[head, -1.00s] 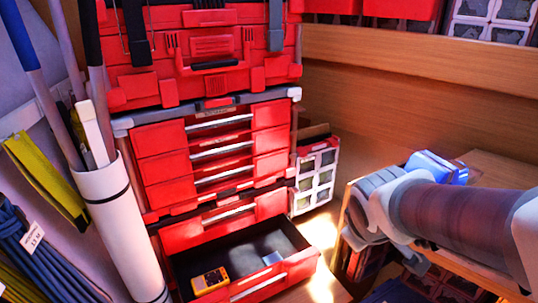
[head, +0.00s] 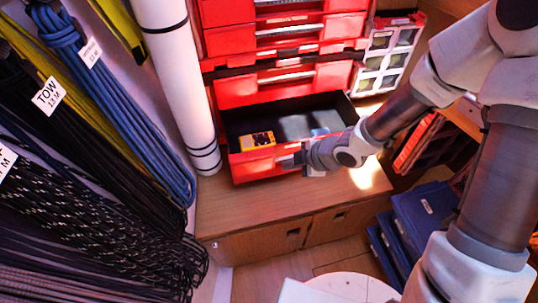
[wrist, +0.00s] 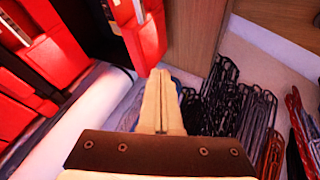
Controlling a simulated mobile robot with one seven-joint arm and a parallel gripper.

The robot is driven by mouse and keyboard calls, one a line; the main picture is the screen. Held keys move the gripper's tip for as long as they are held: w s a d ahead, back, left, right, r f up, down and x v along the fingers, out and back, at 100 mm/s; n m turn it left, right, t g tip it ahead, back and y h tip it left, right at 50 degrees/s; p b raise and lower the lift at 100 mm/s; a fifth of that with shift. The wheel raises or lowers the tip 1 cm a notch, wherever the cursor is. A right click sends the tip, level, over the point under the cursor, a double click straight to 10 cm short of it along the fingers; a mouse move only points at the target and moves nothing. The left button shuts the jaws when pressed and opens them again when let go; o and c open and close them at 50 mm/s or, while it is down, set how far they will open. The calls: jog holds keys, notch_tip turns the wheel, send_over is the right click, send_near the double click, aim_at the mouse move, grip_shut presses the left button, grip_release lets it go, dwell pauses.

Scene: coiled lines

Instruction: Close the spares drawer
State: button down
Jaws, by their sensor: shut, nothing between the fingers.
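The spares drawer (head: 250,166) is the lowest red drawer of the stack and stands pulled out, its dark inside showing. A yellow meter (head: 257,140) and a pale grey item (head: 296,126) lie in it. My gripper (head: 287,160) is in front of the drawer's front panel and covers its right part. In the wrist view my gripper's pale fingers (wrist: 160,105) are together and empty, close to a red drawer front (wrist: 145,35). I cannot tell whether the fingertips touch the panel.
Shut red drawers (head: 285,83) are above. A white tube (head: 178,85) stands to the left, beside hanging coiled lines (head: 110,110). The wooden top (head: 250,208) in front of the drawer is clear. Blue cases (head: 425,212) are at lower right.

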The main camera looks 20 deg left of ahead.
jog(key=b, duration=0.4)
send_near(259, 161)
jog(key=shift+x, duration=2.55)
jog(key=shift+a, duration=0.1)
